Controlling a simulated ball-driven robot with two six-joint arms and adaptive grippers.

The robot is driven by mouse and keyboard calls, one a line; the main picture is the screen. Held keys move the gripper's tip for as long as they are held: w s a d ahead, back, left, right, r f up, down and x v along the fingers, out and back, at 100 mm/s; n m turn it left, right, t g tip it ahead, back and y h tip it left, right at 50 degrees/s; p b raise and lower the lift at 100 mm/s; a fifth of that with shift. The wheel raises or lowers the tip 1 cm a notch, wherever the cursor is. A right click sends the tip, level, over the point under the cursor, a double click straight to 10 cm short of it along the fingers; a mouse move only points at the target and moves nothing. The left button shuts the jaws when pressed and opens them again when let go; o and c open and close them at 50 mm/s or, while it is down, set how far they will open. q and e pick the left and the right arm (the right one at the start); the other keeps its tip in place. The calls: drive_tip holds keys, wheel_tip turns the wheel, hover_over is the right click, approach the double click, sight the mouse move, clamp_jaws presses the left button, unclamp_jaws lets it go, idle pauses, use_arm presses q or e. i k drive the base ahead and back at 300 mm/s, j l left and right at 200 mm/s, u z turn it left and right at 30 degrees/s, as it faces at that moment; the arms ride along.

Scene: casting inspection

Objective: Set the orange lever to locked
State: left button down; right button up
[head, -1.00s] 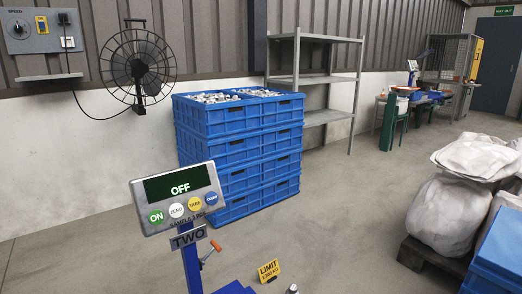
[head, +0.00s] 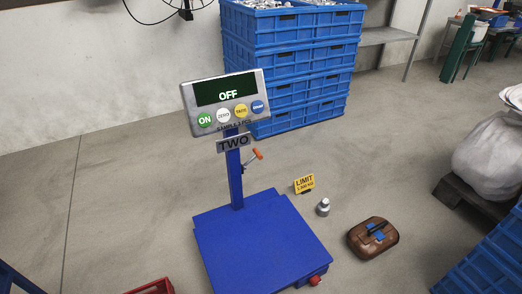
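The orange lever (head: 257,154) sticks out from the right side of the blue column of the scale labelled TWO. It points up and to the right, below the scale's display head. The display (head: 224,91) reads OFF, with several coloured round buttons under it. The scale's flat blue platform (head: 262,245) is bare. I cannot tell from the lever's angle whether it stands at locked. Neither gripper shows in the head view.
A yellow limit sign (head: 304,184), a small grey weight (head: 323,207) and a brown case (head: 373,238) are on the floor right of the scale. Stacked blue crates (head: 290,75) stand behind. A red container (head: 152,287) shows at the bottom edge. Floor at left is mostly clear.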

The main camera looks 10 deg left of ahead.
sight(257, 154)
drive_tip(key=i+l, duration=0.35)
drive_tip(key=i, duration=0.15)
drive_tip(key=i+l, duration=0.35)
drive_tip(key=i, duration=0.1)
